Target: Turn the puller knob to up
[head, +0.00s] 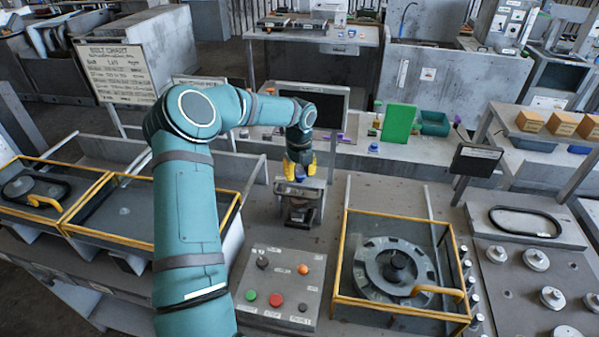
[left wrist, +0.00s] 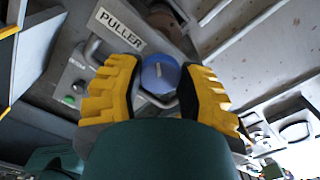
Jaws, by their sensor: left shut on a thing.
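My left gripper (head: 299,165) reaches down to the puller unit (head: 297,208) in the middle of the bench. In the left wrist view its yellow and black fingers (left wrist: 163,92) are closed on both sides of a round blue knob (left wrist: 160,75). The knob has a short white line on its face. A plate reading PULLER (left wrist: 120,27) sits beside it. My right gripper is not in view.
A grey control box (head: 279,288) with coloured buttons stands in front of the puller unit. A yellow-framed fixture (head: 340,262) holds a round housing (head: 394,272) at its right. A dark screen (head: 322,105) and a green panel (head: 398,123) stand behind.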

